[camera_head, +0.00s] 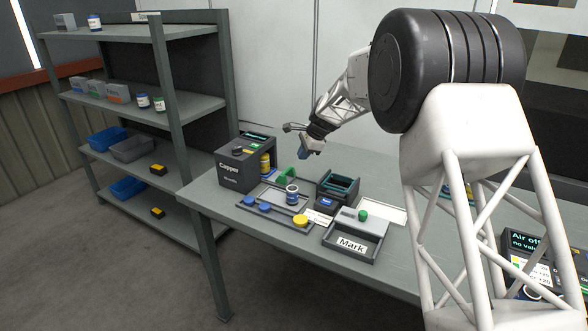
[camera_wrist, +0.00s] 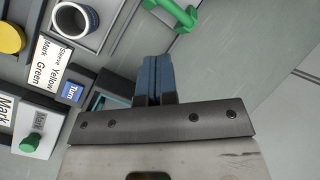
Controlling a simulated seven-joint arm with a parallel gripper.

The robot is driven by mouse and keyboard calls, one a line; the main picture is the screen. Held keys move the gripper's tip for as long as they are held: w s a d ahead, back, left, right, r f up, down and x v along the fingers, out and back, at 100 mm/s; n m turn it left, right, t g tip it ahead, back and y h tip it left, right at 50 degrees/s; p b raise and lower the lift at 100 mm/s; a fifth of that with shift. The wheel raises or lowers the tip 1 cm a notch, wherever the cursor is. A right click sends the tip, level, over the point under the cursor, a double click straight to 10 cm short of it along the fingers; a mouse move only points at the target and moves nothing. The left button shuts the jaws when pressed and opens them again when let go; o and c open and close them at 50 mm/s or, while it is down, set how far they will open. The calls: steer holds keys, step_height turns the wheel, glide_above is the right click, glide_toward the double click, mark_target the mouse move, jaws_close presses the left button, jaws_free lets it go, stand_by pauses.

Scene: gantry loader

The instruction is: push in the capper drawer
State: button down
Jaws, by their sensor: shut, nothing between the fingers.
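The capper (camera_head: 240,165) is a dark labelled box at the left of the bench, with a yellow-banded jar (camera_head: 265,163) at its right side. A green handle (camera_head: 286,176) stands just right of the capper; it also shows at the top of the wrist view (camera_wrist: 178,14). I cannot clearly tell how far out the drawer is, or which part of the light plate by the handle belongs to it. My gripper (camera_head: 304,153) hangs above the bench, right of and higher than the handle, apart from it. Its blue fingers (camera_wrist: 155,80) are together and empty.
An open jar (camera_head: 292,195) stands in front of the handle. A tray with blue lids and a yellow lid (camera_head: 300,220) lies nearer the front edge. A dark device (camera_head: 339,186) and the Mark box (camera_head: 352,243) stand right. A shelf rack (camera_head: 180,105) borders the bench on the left.

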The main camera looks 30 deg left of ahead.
steer(key=d+m+y, duration=0.2)
steer(key=d+m, duration=0.4)
steer(key=m, duration=0.3)
steer(key=shift+w+r+m+t+y, duration=0.3)
steer(key=shift+r+t+y, duration=0.1)
steer(key=shift+f, duration=0.15)
steer(key=x, duration=1)
steer(key=shift+a+f, duration=0.15)
steer(key=shift+a, duration=0.85)
steer(key=shift+a+f, duration=0.15)
steer(key=shift+a, duration=0.7)
